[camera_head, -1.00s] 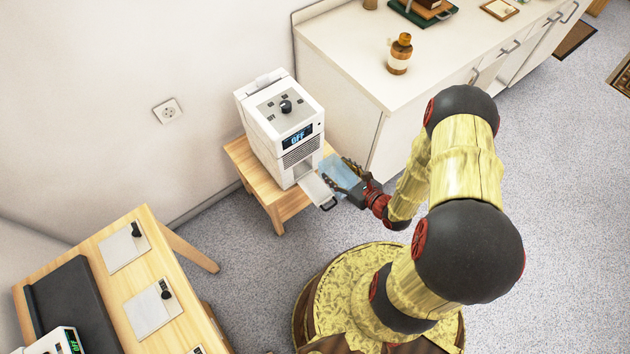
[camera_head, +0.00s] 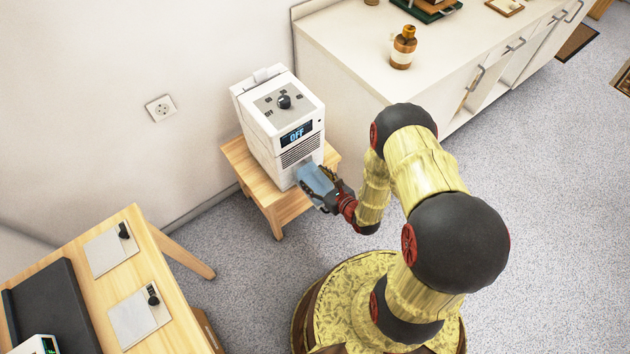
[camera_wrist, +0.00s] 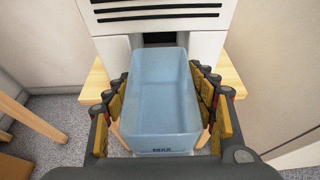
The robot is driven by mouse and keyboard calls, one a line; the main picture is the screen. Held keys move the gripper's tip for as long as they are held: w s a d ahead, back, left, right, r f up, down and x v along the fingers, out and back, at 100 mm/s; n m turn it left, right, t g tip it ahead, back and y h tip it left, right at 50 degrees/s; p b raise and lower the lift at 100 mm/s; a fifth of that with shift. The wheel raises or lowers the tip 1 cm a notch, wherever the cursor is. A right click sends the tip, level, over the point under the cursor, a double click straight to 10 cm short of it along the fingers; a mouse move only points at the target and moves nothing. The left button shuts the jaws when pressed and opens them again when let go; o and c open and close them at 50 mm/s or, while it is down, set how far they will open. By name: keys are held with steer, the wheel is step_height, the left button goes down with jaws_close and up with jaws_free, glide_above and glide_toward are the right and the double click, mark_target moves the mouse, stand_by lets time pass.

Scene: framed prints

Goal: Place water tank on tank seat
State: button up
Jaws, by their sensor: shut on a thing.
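The water tank (camera_wrist: 160,115) is a translucent blue open box with a MAX mark on its near side in the wrist view. In the head view the tank (camera_head: 316,181) is at the lower front of a white machine. My gripper (camera_head: 326,188) is shut on the tank, with its fingers along both sides in the wrist view (camera_wrist: 160,112). The white machine (camera_head: 277,118) shows OFF on its display and stands on a small wooden stool. A dark opening (camera_wrist: 160,40) in the machine's lower front lies just beyond the tank's far end. The tank seat is mostly hidden behind and under the tank.
The wooden stool (camera_head: 240,160) stands against the wall. A white counter (camera_head: 345,60) with a brown bottle (camera_head: 403,48) is to the right. A wooden table (camera_head: 185,335) with small boards is at the lower left. Grey floor (camera_head: 240,245) lies open between.

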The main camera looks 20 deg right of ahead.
steer(key=shift+f, duration=0.15)
steer(key=o, duration=1.2)
